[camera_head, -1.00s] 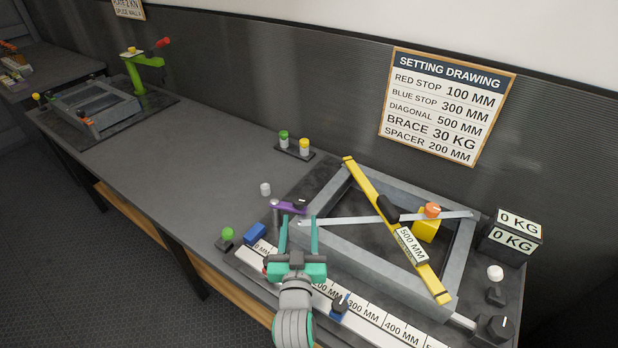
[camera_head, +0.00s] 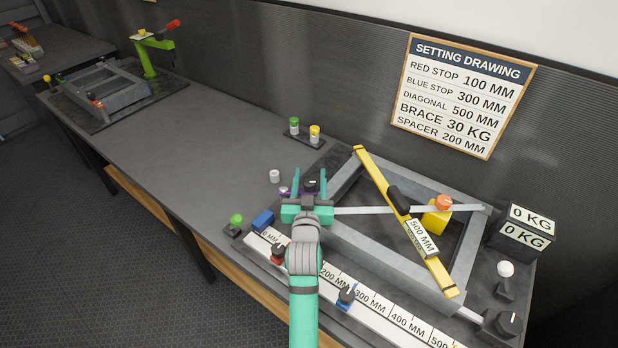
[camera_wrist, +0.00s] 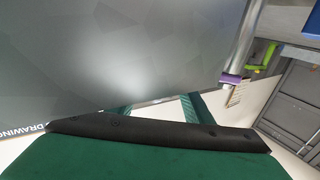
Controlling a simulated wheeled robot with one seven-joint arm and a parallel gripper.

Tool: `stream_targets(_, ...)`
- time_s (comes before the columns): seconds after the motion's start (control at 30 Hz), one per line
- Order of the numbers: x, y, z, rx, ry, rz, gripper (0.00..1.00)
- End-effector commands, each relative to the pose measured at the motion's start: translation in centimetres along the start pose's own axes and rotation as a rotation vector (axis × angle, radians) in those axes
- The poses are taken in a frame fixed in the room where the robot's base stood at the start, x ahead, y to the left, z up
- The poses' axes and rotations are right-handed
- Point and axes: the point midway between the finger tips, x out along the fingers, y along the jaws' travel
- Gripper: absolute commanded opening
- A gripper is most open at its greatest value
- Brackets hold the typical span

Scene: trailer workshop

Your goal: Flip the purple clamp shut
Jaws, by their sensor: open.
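The purple clamp (camera_head: 284,190) stands at the left corner of the grey frame. In the head view it is mostly hidden behind my gripper (camera_head: 310,178); a bit of purple and a black knob (camera_head: 312,185) show. My gripper is open, its two teal fingers pointing away from me on either side of the knob. I cannot tell whether they touch the clamp. In the wrist view a purple part (camera_wrist: 235,82) on a grey post shows to the right, beyond the fingers (camera_wrist: 157,106), with nothing visible between them.
The grey frame (camera_head: 365,248) carries a yellow diagonal bar (camera_head: 375,178) and a thin metal brace. A ruler rail (camera_head: 390,322) with red and blue stops runs along the front.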

Motion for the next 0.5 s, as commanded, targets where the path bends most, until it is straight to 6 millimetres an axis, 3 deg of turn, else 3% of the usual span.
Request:
stream_targets(0.27,0.10,0.17,0.02,0.000,0.000,0.002,0.46)
stream_targets(0.43,0.10,0.29,0.03,0.000,-0.001,0.004,0.06)
stream_targets(0.5,0.09,0.25,0.04,0.000,-0.001,0.003,0.00)
